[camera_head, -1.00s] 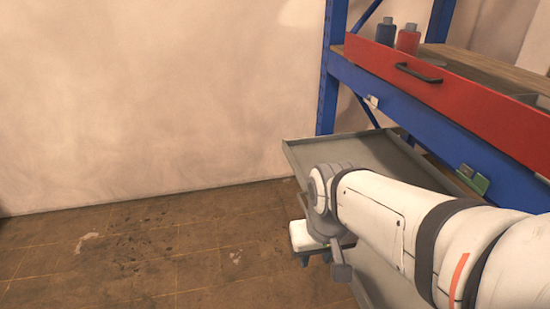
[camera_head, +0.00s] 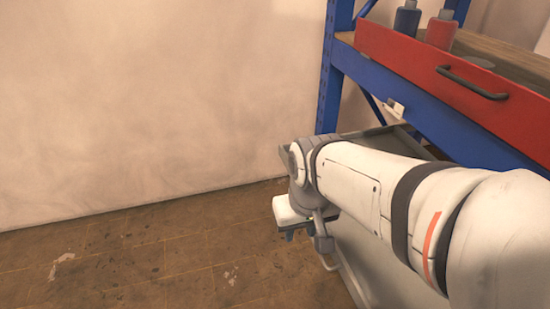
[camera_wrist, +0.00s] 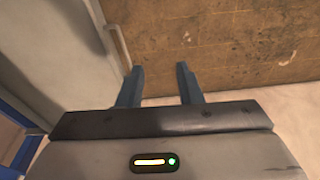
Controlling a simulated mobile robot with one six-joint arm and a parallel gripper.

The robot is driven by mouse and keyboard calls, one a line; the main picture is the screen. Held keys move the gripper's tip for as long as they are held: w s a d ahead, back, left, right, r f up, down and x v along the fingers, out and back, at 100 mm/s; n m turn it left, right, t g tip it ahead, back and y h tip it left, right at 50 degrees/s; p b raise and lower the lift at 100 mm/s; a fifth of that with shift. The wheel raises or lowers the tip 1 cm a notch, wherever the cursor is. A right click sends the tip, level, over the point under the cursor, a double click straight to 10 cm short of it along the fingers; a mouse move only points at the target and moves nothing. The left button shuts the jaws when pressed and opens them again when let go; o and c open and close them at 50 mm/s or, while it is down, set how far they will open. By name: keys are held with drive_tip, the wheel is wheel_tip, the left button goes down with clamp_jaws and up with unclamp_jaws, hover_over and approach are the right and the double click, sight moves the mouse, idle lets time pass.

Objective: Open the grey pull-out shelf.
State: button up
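The grey pull-out shelf (camera_head: 372,272) sits low in the rack, below the blue beam. Its far rim and a little of its tray show behind my arm, and my arm hides much of it. A bar handle (camera_head: 345,281) runs along its front face. In the wrist view the grey front (camera_wrist: 45,55) fills the left side, with the handle (camera_wrist: 118,42) near the top. My gripper (camera_wrist: 158,78) is open and empty, its two blue-grey fingers apart. The handle shows to the left of the fingers, not between them. In the head view my gripper (camera_head: 290,236) hangs in front of the shelf.
A red drawer (camera_head: 440,90) with a black handle sits above the blue beam (camera_head: 420,110). A blue bottle (camera_head: 407,18) and a red bottle (camera_head: 441,30) stand behind its front. The brown floor (camera_head: 140,260) is clear at left, up to the pale wall (camera_head: 160,100).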

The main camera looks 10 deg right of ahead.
drive_tip(key=shift+s, duration=0.1)
drive_tip(key=w+d+f+n+g+h+b, duration=0.3)
drive_tip(key=f+n+g+h+b, duration=0.15)
drive_tip(key=f+n, duration=0.4)
drive_tip(key=w+d+f+n+g+h+b, duration=0.35)
drive_tip(key=f+n+b, duration=0.3)
drive_tip(key=f, duration=0.35)
drive_tip(key=w+f+n+t+h+b, duration=0.4)
drive_tip(key=w+f+n+h, duration=0.2)
drive_tip(key=f+n, duration=0.45)
drive_tip(key=w+f+n+t+h+b, duration=0.3)
drive_tip(key=w+f+n+h+b, duration=0.25)
drive_tip(key=f+n, duration=0.45)
drive_tip(key=shift+n+h, duration=0.35)
drive_tip(key=shift+n, duration=0.2)
drive_tip(key=d+r, duration=0.1)
drive_tip(key=d, duration=0.1)
drive_tip(key=d+r+b, duration=0.1)
drive_tip(key=d, duration=0.1)
drive_tip(key=w+d+r, duration=0.1)
drive_tip(key=d, duration=0.2)
drive_tip(key=shift+c, duration=0.4)
drive_tip(key=shift+f, duration=0.1)
clamp_jaws()
